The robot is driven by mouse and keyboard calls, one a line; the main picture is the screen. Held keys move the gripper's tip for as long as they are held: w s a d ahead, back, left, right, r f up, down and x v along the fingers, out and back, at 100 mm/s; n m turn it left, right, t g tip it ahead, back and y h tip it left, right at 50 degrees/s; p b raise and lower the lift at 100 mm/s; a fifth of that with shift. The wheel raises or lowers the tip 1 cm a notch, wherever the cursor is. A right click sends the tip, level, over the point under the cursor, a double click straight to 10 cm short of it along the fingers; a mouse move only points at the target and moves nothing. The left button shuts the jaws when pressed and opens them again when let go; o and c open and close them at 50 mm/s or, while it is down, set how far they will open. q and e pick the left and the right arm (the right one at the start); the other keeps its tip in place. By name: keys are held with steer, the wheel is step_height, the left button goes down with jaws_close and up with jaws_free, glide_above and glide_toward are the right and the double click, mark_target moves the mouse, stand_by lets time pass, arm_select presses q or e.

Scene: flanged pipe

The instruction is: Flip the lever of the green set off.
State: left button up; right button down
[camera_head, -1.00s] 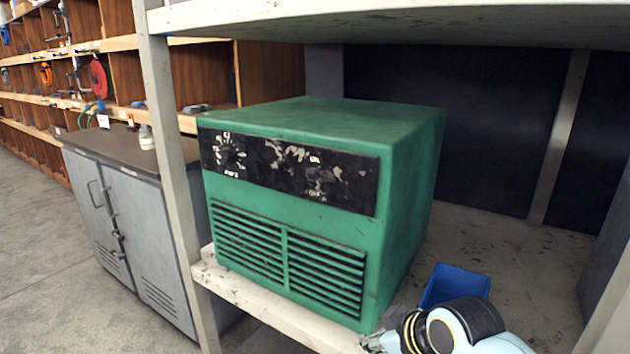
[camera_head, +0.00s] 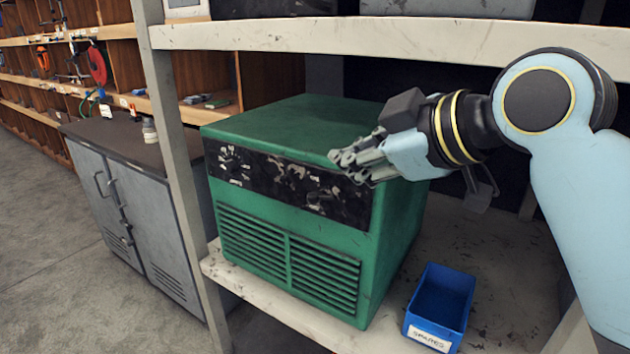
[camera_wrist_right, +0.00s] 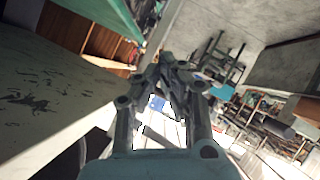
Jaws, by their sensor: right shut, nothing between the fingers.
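The green set (camera_head: 325,235) is a green metal box on the shelf, with louvred vents on its front. Its black, scuffed control strip (camera_head: 262,178) carries a dial (camera_head: 232,163) at the left. The lever is not clear; my right gripper hides the right part of the strip. My right gripper (camera_head: 345,160) is shut and empty, in front of or above the strip's upper right; I cannot tell whether it touches. It also shows in the right wrist view (camera_wrist_right: 170,62), fingers together. My left gripper is not in view.
A blue bin (camera_head: 440,305) stands on the shelf right of the set.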

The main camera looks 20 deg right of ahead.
steer(key=p, duration=0.2)
glide_above(322, 199)
steer(key=s+a, duration=0.4)
steer(key=s, duration=0.1)
step_height(322, 199, down, 5)
steer(key=w+f, duration=0.1)
steer(key=d+f, duration=0.1)
steer(key=f, duration=0.1)
steer(key=shift+w+d, duration=0.2)
steer(key=shift+w, duration=0.2)
